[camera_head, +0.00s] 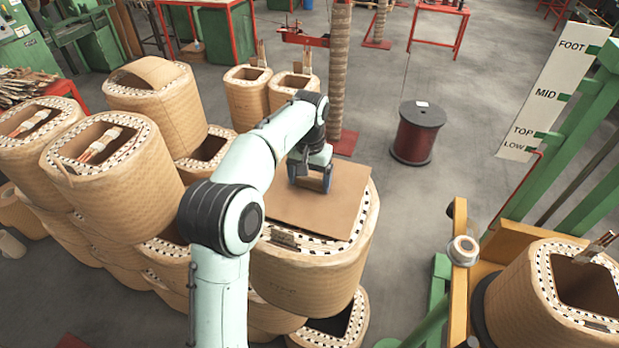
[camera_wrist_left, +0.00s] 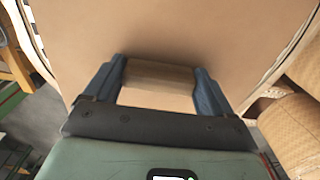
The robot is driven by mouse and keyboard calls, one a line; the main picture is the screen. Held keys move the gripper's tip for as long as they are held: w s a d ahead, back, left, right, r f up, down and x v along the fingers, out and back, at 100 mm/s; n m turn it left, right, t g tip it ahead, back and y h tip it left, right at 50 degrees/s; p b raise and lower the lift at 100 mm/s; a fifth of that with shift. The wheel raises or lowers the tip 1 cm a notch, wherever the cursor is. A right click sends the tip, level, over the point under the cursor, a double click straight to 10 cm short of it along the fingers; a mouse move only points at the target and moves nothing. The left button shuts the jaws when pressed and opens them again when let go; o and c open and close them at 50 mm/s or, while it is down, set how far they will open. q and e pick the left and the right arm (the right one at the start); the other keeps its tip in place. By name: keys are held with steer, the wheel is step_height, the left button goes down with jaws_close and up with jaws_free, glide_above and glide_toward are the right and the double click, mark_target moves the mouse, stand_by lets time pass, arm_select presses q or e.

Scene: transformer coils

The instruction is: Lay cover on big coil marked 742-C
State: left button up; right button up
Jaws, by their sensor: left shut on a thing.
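The cover (camera_head: 345,192) is a flat brown square board. It lies over the opening of a big tan coil (camera_head: 315,282), on or just above its rim; I cannot tell which. The coil's dotted rim shows along the front and right. A small tag (camera_head: 284,238) sits at the coil's front; I cannot read its marking. My left gripper (camera_head: 311,182) is above the cover, shut on its block-like grip. In the left wrist view the fingers (camera_wrist_left: 160,75) stand either side of that grip, with the cover (camera_wrist_left: 160,30) filling the view beyond. My right gripper is not in view.
Several stacked coils (camera_head: 110,160) crowd the left, and two smaller ones stand behind. A post wrapped in tan (camera_head: 340,60) rises behind the cover. A dark red spool (camera_head: 417,133) stands on open floor at the right. A yellow and green stand holds another coil (camera_head: 550,310) at the lower right.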

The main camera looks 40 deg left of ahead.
mark_target(311, 177)
arm_select(q)
steer(key=shift+f, duration=0.35)
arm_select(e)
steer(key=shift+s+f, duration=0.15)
arm_select(q)
steer(key=o, duration=1.1)
step_height(311, 177, up, 13)
steer(key=p, duration=0.2)
steer(key=shift+r, duration=0.2)
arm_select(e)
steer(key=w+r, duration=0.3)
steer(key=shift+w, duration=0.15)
arm_select(q)
steer(key=shift+s, duration=0.1)
